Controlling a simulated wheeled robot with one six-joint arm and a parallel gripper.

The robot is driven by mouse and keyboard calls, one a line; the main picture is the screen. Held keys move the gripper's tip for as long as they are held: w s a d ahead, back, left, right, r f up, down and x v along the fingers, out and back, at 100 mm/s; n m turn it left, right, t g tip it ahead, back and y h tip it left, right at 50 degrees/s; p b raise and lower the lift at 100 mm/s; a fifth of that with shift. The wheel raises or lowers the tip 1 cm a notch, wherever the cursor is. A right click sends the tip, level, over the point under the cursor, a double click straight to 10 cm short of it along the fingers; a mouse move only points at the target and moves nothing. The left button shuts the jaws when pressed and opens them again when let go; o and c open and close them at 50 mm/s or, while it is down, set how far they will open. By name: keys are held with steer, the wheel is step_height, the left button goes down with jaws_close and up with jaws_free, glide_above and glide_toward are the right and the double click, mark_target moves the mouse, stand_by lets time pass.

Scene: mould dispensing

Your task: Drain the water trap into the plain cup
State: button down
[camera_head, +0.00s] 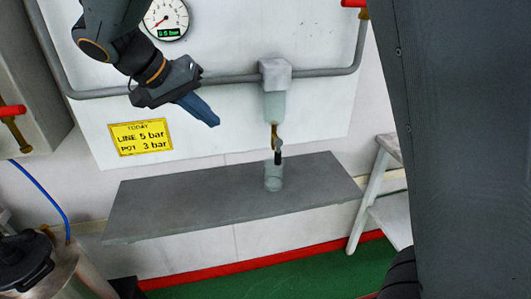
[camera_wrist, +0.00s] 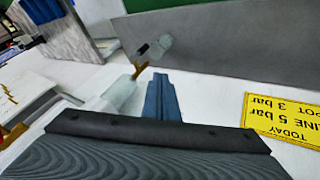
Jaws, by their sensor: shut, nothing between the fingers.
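The water trap has a grey head (camera_head: 276,74) on the wall pipe and a pale clear bowl (camera_head: 274,106) below. Its bowl also shows in the wrist view (camera_wrist: 116,96). A brass drain (camera_head: 274,131) hangs under it, with a small lever with a black end (camera_head: 278,159). A clear plain cup (camera_head: 273,180) stands upright on the grey shelf (camera_head: 180,204), below the drain. The cup also shows in the wrist view (camera_wrist: 158,47). Whether it holds water I cannot tell. My gripper (camera_head: 213,122) is shut and empty, left of the trap bowl and apart from it.
A yellow note (camera_head: 141,137) reading line 5 bar, pot 3 bar is on the white panel. A round gauge (camera_head: 166,18) reads 0.5 bar. A steel pot (camera_head: 75,277) stands at lower left. A white step stool (camera_head: 377,195) stands right of the shelf. The shelf is otherwise clear.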

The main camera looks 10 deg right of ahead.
mark_target(278, 153)
steer(key=d+p+x, duration=0.1)
steer(key=p+x, duration=0.2)
steer(key=x, duration=0.8)
steer(key=s+d+r+p+x, duration=0.1)
steer(key=p+x, duration=0.3)
steer(key=x, duration=0.6)
steer(key=shift+d, duration=0.65)
